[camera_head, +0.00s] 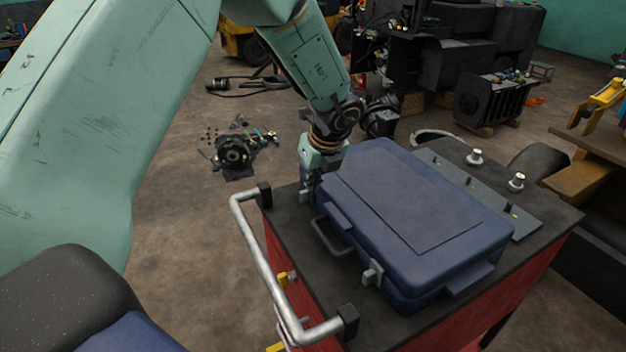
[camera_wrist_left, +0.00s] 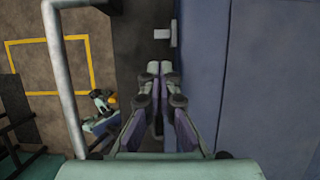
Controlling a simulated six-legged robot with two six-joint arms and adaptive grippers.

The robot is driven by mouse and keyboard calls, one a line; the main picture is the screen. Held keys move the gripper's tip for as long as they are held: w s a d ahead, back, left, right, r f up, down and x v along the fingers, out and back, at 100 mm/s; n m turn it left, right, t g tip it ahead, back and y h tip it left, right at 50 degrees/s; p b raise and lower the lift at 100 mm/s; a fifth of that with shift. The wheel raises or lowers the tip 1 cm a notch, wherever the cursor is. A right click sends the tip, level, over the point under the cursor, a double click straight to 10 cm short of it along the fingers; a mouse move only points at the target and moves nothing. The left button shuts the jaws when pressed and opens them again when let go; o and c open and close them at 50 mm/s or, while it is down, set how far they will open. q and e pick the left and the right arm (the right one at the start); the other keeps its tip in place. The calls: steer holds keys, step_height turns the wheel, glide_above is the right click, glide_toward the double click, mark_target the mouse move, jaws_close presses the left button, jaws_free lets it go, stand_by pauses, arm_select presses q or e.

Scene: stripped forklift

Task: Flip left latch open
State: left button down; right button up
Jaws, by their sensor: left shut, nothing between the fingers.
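A blue case (camera_head: 420,205) lies closed on the dark top of a red cart. A light grey latch (camera_head: 371,274) sits on its front side, to the right of the black handle (camera_head: 330,238). In the left wrist view the case (camera_wrist_left: 270,80) fills the right, and a light grey latch-like piece (camera_wrist_left: 163,33) shows at its edge, ahead of the fingers. My left gripper (camera_head: 307,190) points down at the case's far left corner, shut and empty; its fingertips also show in the left wrist view (camera_wrist_left: 158,68). A left latch there is not clearly visible behind the gripper. My right gripper is not in view.
A silver rail (camera_head: 262,255) runs along the cart's left edge. Machine parts (camera_head: 236,152) lie on the floor. Floor left of the cart is mostly clear.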

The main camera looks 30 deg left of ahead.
mark_target(306, 194)
arm_select(q)
steer(key=x, duration=0.6)
steer(key=shift+s+a, duration=0.1)
steer(key=shift+s, duration=0.05)
steer(key=shift+w+a+f, duration=0.1)
steer(key=shift+w+f, duration=0.15)
steer(key=shift+f, duration=0.15)
steer(key=shift+d+r, duration=0.1)
steer(key=shift+d, duration=0.1)
steer(key=shift+s+r, duration=0.1)
steer(key=shift+s, duration=0.1)
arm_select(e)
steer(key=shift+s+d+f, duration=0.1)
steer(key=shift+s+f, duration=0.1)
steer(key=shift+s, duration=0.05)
arm_select(q)
steer(key=shift+a, duration=0.15)
